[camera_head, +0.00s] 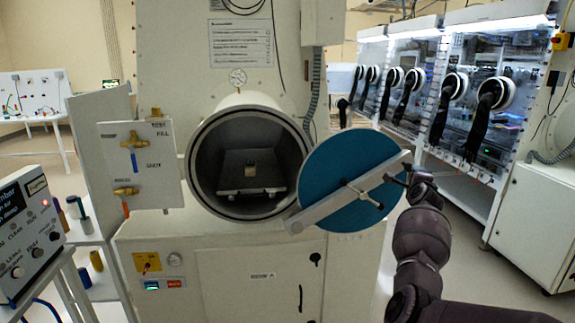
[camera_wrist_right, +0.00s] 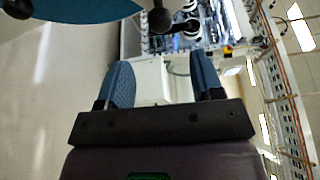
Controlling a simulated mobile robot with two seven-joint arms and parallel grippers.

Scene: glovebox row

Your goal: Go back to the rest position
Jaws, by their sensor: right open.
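My right gripper (camera_head: 398,172) is beside the right edge of the open round blue door (camera_head: 345,165), near the bar across it. In the right wrist view the gripper (camera_wrist_right: 163,80) has its two blue fingers spread apart with nothing between them. The door's blue edge (camera_wrist_right: 85,8) and a dark knob (camera_wrist_right: 160,20) show beyond the fingertips there. The door carries a T-shaped handle (camera_head: 362,193). The round chamber (camera_head: 210,155) stands open; a tray (camera_head: 250,192) inside bears a small tan block (camera_head: 251,169). My left gripper is out of view.
A valve panel (camera_head: 150,185) is left of the chamber. A control box (camera_head: 30,230) stands at the far left. Gloveboxes (camera_head: 470,125) with black gloves line the right. Bare floor (camera_head: 520,270) lies between them and my right arm.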

